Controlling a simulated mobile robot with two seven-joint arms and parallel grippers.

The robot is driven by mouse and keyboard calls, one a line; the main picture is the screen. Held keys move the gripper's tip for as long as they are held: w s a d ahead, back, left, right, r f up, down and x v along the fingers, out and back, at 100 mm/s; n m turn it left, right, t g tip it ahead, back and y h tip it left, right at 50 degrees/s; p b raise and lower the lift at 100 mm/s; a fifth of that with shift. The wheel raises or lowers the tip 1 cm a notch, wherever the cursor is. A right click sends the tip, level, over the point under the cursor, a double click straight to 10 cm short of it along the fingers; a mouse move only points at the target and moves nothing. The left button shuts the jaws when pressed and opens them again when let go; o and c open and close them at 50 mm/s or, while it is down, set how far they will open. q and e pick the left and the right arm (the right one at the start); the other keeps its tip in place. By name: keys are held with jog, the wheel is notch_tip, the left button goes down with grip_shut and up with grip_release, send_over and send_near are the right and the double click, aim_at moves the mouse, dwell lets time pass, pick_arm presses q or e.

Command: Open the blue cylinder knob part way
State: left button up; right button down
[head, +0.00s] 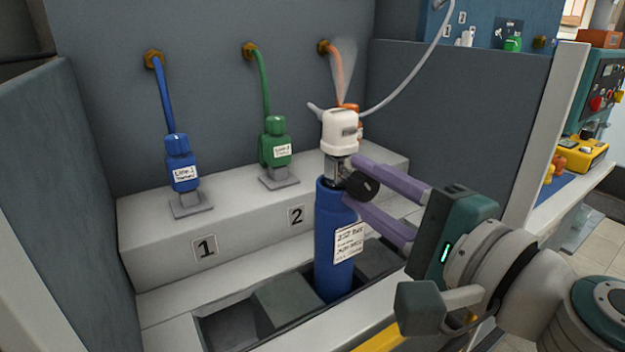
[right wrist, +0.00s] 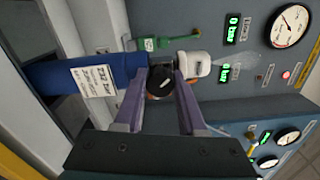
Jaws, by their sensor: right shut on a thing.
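The blue cylinder (head: 330,240) stands upright in a recess of the bench, with a white label on its side. A white regulator (head: 340,132) sits on its top. The black knob (head: 362,186) is on the cylinder's valve, facing my right arm. My right gripper (head: 358,185) has its purple fingers on either side of the knob and is shut on it. In the right wrist view the knob (right wrist: 160,82) shows between the fingertips, with the cylinder (right wrist: 85,75) lying sideways in the picture. My left gripper is not in view.
A blue connector (head: 181,165) labelled Line 1 and a green connector (head: 275,145) stand on the grey step behind. A thin pale hose (head: 405,85) runs up from the regulator. A pale spray shows near the orange hose (head: 337,62). Gauges (right wrist: 290,25) show in the right wrist view.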

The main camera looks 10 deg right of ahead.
jog(key=shift+n, duration=0.3)
jog(key=shift+c, duration=2.4)
grip_release()
jog(key=shift+s+d, duration=0.15)
jog(key=shift+s, duration=0.15)
jog(key=b+v, duration=0.3)
jog(key=v, duration=0.6)
jog(key=shift+s, duration=0.15)
